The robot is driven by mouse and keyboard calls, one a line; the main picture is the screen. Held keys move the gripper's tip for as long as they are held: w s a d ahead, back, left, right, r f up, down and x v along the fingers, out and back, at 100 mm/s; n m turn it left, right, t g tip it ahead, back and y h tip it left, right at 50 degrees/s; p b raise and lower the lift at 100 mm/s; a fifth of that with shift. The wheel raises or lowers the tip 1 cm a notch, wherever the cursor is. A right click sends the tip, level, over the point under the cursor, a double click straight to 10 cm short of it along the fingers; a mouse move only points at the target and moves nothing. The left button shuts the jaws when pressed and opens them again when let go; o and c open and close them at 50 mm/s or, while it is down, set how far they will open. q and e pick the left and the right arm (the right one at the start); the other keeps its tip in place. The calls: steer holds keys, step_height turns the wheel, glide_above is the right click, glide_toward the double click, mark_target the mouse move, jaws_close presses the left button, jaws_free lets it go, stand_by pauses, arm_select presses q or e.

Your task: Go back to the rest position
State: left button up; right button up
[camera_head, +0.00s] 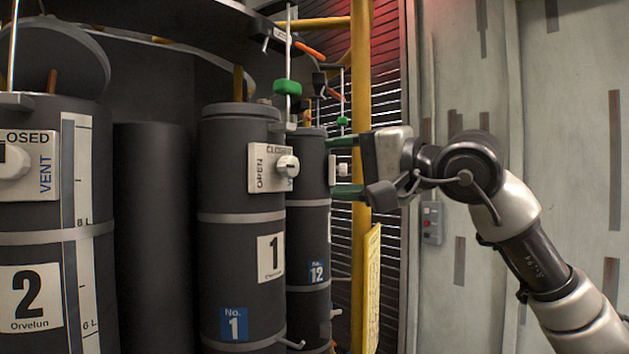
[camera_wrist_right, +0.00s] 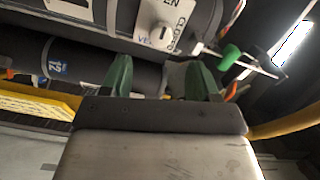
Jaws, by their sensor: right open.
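My right gripper (camera_head: 335,166) is at the centre of the head view, its arm coming in from the right. Its two green fingers are spread and point left toward the dark cylinders. Nothing shows gripped between them. In the right wrist view the open gripper (camera_wrist_right: 161,78) has a dial plate with a white knob (camera_wrist_right: 163,32) beyond its fingertips, apart from them. In the head view a small white fitting (camera_head: 342,169) shows between the fingers; its depth is unclear. My left gripper is not in view.
Cylinder 1 (camera_head: 240,240), with a white dial (camera_head: 287,166), stands left of the gripper. Cylinder 12 (camera_head: 308,250) is behind it and cylinder 2 (camera_head: 40,265) at far left. A yellow post (camera_head: 361,80) rises close to the gripper. Wall panels (camera_head: 560,130) stand at right.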

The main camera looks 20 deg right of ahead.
steer(key=shift+v, duration=0.95)
